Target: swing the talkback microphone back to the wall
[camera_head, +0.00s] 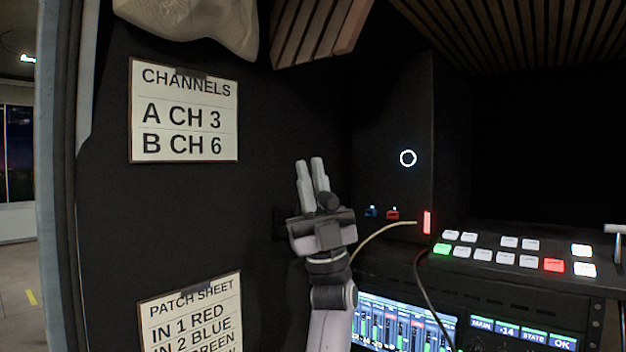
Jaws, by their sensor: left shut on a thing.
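My left gripper (311,165) is in the middle of the view, its arm rising from below and its two pale fingers pointing up in front of the dark wall. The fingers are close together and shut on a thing. A small dark rounded piece (328,201) sits at the right base of the fingers; it looks like the talkback microphone, but it is hard to make out against the dark wall. The microphone's arm cannot be told apart from the dark background. A faint dark box (280,223) is on the wall just left of the gripper. My right gripper is not in view.
A switcher panel (480,268) with lit buttons and a lit mixer screen (400,322) stand at the right. A beige cable (385,233) and a black cable (424,282) hang near my wrist. A channels sign (184,110) and patch sheet (192,315) are on the left wall.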

